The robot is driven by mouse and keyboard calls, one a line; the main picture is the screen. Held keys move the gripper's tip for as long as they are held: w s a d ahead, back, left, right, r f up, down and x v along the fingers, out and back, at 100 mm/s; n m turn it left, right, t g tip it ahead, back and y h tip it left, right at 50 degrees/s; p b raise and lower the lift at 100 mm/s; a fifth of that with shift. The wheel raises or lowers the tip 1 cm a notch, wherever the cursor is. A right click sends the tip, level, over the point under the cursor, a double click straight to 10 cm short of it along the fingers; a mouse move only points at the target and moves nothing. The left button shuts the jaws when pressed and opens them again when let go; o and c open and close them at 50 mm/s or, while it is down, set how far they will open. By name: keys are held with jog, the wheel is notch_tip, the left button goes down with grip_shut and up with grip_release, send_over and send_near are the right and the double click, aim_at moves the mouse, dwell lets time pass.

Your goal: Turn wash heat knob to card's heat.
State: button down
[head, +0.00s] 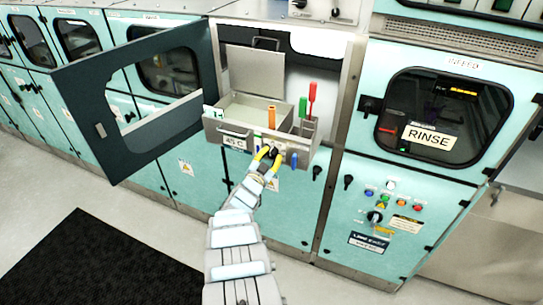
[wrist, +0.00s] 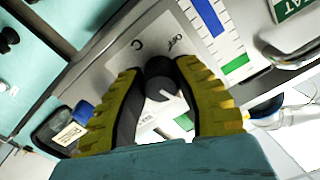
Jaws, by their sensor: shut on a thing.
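The wash heat knob (wrist: 160,72) is a small black knob on a grey panel in the wrist view. A short white mark shows on its lower right side. Lettering that looks like "OFF" and "C" is printed beside it. My gripper (wrist: 160,92) has its two yellow-and-black fingers closed on the knob from both sides. In the head view my gripper (head: 269,155) is at the front of the open wash module, its fingers hiding most of the knob. A pale card (head: 235,143) that appears to read "45 C" is on the tank front, left of my gripper.
The dark-framed door (head: 62,112) stands swung open at left. The tank (head: 228,106) holds orange, green and red upright items at its right. A closed RINSE module (head: 430,136) with a button panel (head: 385,205) is at right. A black mat (head: 90,265) lies on the floor.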

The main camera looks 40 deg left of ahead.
jog(key=shift+f, duration=0.2)
jog(key=c, duration=0.7)
grip_release()
jog(key=shift+r, duration=0.1)
jog(key=shift+s, duration=0.15)
